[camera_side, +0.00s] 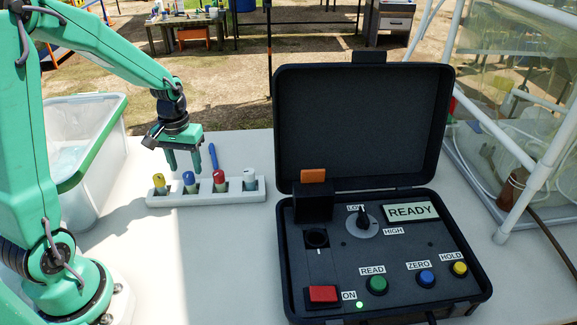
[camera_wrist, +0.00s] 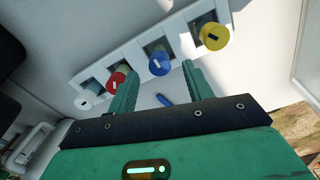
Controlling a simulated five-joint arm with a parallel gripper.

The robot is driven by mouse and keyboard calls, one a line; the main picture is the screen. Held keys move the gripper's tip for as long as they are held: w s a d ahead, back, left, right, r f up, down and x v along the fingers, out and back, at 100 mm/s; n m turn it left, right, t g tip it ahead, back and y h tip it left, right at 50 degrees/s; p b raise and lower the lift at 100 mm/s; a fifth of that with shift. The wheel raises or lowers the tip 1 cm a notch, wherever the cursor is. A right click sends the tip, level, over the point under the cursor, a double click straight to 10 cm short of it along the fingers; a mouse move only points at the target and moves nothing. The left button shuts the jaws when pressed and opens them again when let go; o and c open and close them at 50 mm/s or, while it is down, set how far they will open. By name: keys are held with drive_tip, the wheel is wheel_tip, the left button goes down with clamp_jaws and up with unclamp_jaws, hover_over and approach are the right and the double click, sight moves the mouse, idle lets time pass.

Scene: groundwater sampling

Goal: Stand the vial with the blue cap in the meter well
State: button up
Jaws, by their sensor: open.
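The vial with the blue cap (camera_side: 189,181) stands in a white rack (camera_side: 213,198), between the yellow-capped vial (camera_side: 159,184) and the red-capped vial (camera_side: 219,179). The blue cap also shows in the wrist view (camera_wrist: 159,64). My gripper (camera_side: 184,168) is open and empty, with its fingers pointing down just above and behind the rack. In the wrist view my gripper (camera_wrist: 155,80) has its fingertips near the blue cap, one close to the red cap (camera_wrist: 117,79).
A white-capped vial (camera_side: 249,176) stands at the rack's right end. A blue pen-like object (camera_side: 213,156) lies behind the rack. The meter's raised lid (camera_side: 362,120) stands to the right. A clear bin (camera_side: 85,150) is at the left. The table in front of the rack is clear.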

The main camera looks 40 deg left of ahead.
sight(188, 174)
drive_tip(key=shift+f, duration=2.1)
clamp_jaws()
drive_tip(key=shift+r, duration=0.1)
drive_tip(key=shift+w+r, duration=0.1)
drive_tip(key=shift+r, duration=0.75)
wheel_tip(188, 174, up, 2)
drive_tip(key=shift+r, duration=0.2)
drive_tip(key=s+d+r, duration=0.2)
drive_tip(key=d+r, duration=0.4)
drive_tip(key=d, duration=0.5)
drive_tip(key=shift+s+d+r, duration=0.2)
drive_tip(key=shift+s+r, duration=0.05)
drive_tip(key=shift+r, duration=0.1)
